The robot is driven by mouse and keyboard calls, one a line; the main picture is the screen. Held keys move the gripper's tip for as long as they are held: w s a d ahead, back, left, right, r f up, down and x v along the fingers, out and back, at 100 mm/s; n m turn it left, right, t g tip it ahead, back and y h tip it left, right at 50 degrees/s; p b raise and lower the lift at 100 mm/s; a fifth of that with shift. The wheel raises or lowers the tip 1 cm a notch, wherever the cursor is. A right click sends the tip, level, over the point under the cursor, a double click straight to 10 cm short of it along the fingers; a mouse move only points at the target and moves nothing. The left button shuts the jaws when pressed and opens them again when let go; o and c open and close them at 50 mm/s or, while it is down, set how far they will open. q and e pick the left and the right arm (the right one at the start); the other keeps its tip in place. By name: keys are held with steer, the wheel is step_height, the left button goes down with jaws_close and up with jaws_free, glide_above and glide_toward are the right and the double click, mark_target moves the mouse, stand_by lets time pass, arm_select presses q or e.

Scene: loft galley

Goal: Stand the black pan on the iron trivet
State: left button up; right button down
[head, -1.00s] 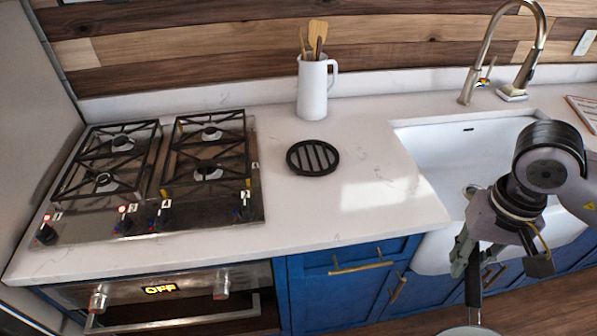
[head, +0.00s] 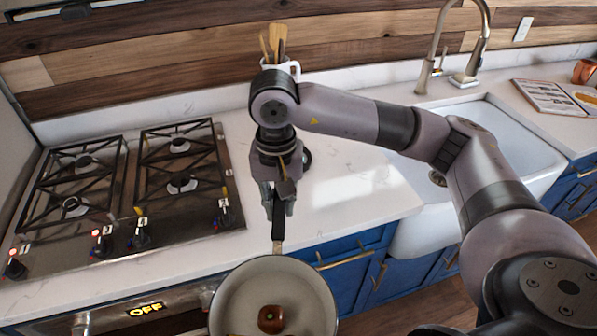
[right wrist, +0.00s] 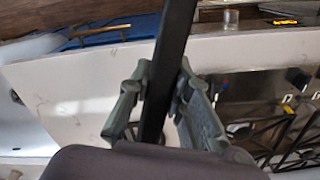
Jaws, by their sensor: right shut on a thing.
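The pan (head: 232,300) shows a pale inside and a black handle (head: 278,232) in the head view. A small reddish-brown round thing (head: 270,319) lies in it. My right gripper (head: 278,200) is shut on the handle, and the pan hangs in front of the counter's front edge, its lower part cut off by the frame. In the right wrist view the dark handle (right wrist: 172,60) runs between the fingers of my right gripper (right wrist: 158,100). My left gripper is not in view.
A gas hob (head: 125,190) is left of the trivet, with knobs along its front. A white jug with wooden utensils (head: 275,42) stands behind my arm. The sink (head: 500,150) is to the right. The white counter (head: 350,205) is clear between.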

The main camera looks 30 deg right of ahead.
steer(key=w+d+f+m+p, duration=0.2)
steer(key=w+d+m, duration=0.3)
steer(key=m, duration=1.1)
steer(key=w+d+f+m+p, duration=0.25)
steer(key=d+m, duration=0.45)
steer(key=m, duration=0.9)
steer(key=shift+t, duration=0.3)
steer(key=shift+w+a+f+b, duration=0.1)
steer(key=shift+w+f+b, duration=0.05)
steer(key=shift+f+b, duration=1.2)
steer(key=shift+w+a+f+b, duration=0.15)
steer(key=shift+f+b, duration=0.7)
steer(key=shift+f, duration=0.9)
steer(key=shift+d, duration=0.1)
steer(key=shift+s+f, duration=0.15)
steer(key=shift+f, duration=0.05)
steer(key=shift+s+f+b, duration=0.2)
steer(key=shift+f+b, duration=0.65)
steer(key=shift+f, duration=0.1)
